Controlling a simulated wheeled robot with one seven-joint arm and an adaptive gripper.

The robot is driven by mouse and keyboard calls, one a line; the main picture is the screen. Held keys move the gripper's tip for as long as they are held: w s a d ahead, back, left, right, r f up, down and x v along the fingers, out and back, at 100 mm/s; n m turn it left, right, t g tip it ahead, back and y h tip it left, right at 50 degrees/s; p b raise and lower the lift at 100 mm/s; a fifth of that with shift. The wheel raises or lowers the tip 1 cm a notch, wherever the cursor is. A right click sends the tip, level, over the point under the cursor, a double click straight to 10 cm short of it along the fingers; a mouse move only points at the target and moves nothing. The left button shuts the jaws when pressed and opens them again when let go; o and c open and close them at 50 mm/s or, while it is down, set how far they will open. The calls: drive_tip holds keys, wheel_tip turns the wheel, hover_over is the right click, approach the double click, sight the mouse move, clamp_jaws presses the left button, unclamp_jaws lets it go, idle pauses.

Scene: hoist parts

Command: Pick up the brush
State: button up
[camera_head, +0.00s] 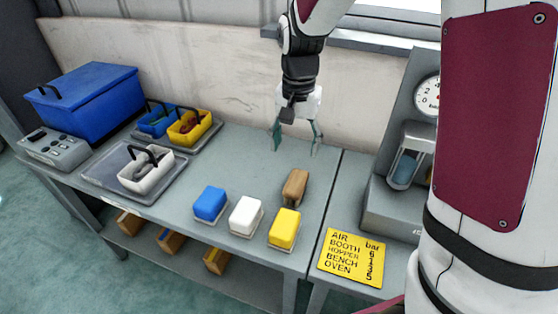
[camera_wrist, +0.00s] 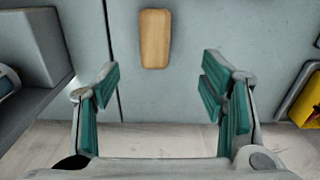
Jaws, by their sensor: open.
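The brush, a brown wooden block shape (camera_head: 295,186), lies on the grey bench top behind the yellow block. It also shows in the wrist view (camera_wrist: 154,39), near the top edge and a little left of the middle. Its bristles cannot be made out. My gripper (camera_head: 296,140) points down above the bench, near the back wall and behind the brush. Its green-padded fingers are spread, with nothing between them, and in the wrist view (camera_wrist: 160,88) the brush is beyond the fingertips and apart from them.
Blue (camera_head: 210,203), white (camera_head: 245,214) and yellow (camera_head: 285,227) blocks stand in front of the brush. Trays with small bins (camera_head: 147,173) and a blue box (camera_head: 90,98) are at left. A gauge stand (camera_head: 390,208) and yellow sign (camera_head: 350,258) are at right.

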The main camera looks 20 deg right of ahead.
sight(296, 180)
wheel_tip(296, 180, down, 9)
drive_tip(key=shift+w+d+f, duration=0.1)
drive_tip(key=shift+d+f, duration=0.2)
drive_tip(key=shift+f, duration=1.15)
drive_tip(key=shift+d+f, duration=0.15)
drive_tip(key=shift+f, duration=1.2)
drive_tip(key=c, duration=1.3)
drive_tip(key=shift+r, duration=0.1)
drive_tip(key=shift+r, duration=0.4)
drive_tip(key=r, duration=0.3)
drive_tip(key=shift+s+d, duration=0.1)
drive_tip(key=shift+s, duration=0.3)
drive_tip(key=s+d, duration=0.1)
drive_tip(key=s, duration=0.3)
drive_tip(key=s+d, duration=0.2)
drive_tip(key=s, duration=0.3)
drive_tip(key=s+d+r, duration=0.1)
drive_tip(key=s+d, duration=0.1)
drive_tip(key=s, duration=0.3)
drive_tip(key=shift+s+d, duration=0.2)
drive_tip(key=shift+s, duration=0.05)
